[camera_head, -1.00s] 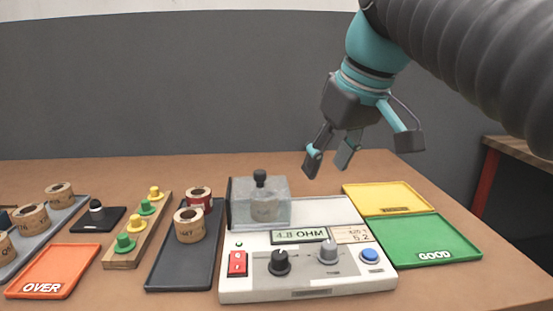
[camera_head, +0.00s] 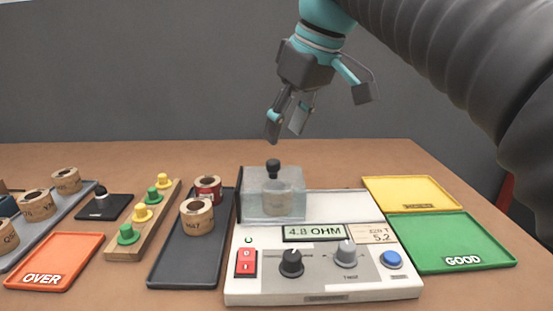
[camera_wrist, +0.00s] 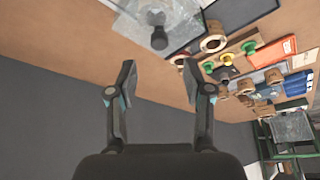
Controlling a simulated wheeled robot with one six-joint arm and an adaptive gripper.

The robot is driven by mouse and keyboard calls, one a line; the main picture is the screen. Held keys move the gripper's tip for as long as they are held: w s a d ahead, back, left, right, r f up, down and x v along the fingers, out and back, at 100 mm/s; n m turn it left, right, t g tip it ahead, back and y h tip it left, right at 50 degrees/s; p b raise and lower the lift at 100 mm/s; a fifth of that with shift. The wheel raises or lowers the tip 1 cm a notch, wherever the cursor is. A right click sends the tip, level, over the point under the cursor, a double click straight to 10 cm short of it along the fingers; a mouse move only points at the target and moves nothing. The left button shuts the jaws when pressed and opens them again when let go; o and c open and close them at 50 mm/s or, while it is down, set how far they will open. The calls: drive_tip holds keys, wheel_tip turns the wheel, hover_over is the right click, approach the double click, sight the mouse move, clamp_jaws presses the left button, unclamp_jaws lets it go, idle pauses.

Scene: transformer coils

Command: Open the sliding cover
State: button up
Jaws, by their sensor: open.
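The sliding cover (camera_head: 258,203) is a clear box with a black knob (camera_head: 273,166) on top. It sits closed over a coil at the back left of the white tester (camera_head: 325,297), whose display reads 4.8 OHM. In the wrist view the cover's knob (camera_wrist: 159,38) shows near the top, beyond the fingertips. My gripper (camera_head: 287,130) is open and empty, in the air above and slightly behind the knob, not touching it. Its two fingers stand apart in the wrist view (camera_wrist: 158,75).
A dark tray (camera_head: 180,270) with two coils lies left of the tester. A wooden peg rack (camera_head: 125,252) and an orange OVER tray (camera_head: 45,275) lie farther left. A yellow tray (camera_head: 410,190) and a green GOOD tray (camera_head: 450,240) lie right.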

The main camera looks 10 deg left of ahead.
sight(274, 161)
drive_tip(key=b+x, duration=0.1)
drive_tip(key=x, duration=0.6)
drive_tip(key=shift+d+f, duration=0.1)
drive_tip(key=shift+f, duration=0.05)
clamp_jaws()
